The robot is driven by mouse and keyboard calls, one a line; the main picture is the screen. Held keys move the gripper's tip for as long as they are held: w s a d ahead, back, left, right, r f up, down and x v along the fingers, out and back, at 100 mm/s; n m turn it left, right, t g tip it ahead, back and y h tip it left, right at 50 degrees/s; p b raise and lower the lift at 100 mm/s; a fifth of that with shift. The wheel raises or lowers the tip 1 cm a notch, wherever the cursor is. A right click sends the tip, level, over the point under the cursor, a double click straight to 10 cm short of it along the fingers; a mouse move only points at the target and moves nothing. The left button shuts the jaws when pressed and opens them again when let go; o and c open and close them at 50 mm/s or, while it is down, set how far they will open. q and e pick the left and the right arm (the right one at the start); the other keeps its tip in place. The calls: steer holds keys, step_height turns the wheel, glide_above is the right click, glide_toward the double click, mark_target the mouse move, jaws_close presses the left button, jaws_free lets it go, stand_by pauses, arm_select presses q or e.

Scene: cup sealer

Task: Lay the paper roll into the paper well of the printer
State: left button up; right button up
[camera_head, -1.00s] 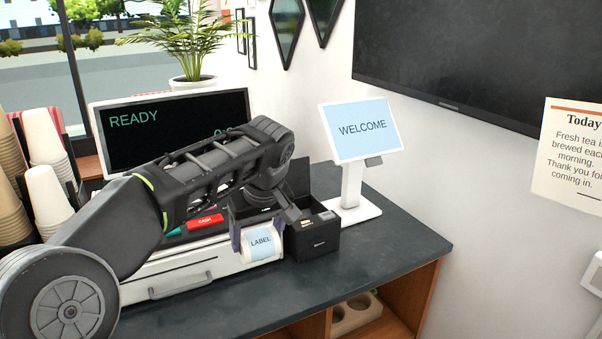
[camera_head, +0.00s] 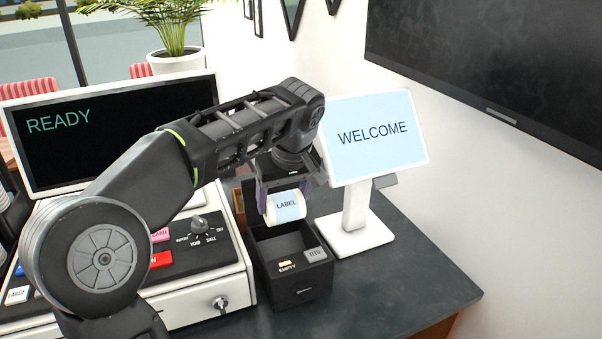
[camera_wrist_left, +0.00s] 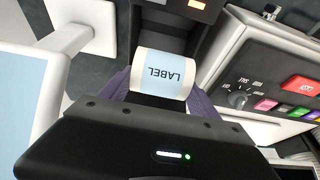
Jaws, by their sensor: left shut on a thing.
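The paper roll (camera_head: 286,207) is white with a light-blue band marked LABEL. My left gripper (camera_head: 287,196) is shut on it, with a purple finger on each side. In the head view the roll is above the rear part of the black printer (camera_head: 296,288), whose open well (camera_head: 284,245) shows below and in front of it. The printer's raised lid is partly hidden behind my gripper. An orange EMPTY light shows on the printer's front. The left wrist view shows the roll (camera_wrist_left: 161,74) between the fingers, close to the dark printer. My right gripper is not in view.
A white cash register (camera_head: 240,280) with a READY screen (camera_head: 110,135) stands close to the printer's left. A white WELCOME display (camera_head: 372,137) on a stand is close on the right. The dark counter (camera_head: 425,285) is clear at the front right.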

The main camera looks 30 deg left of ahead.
mark_target(285, 244)
arm_select(q)
steer(key=shift+w+r, duration=0.2)
steer(key=shift+w, duration=0.05)
steer(key=shift+s+r, duration=0.1)
steer(key=shift+s, duration=0.2)
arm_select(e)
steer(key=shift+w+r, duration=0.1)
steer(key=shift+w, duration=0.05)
arm_select(q)
steer(key=shift+w, duration=0.1)
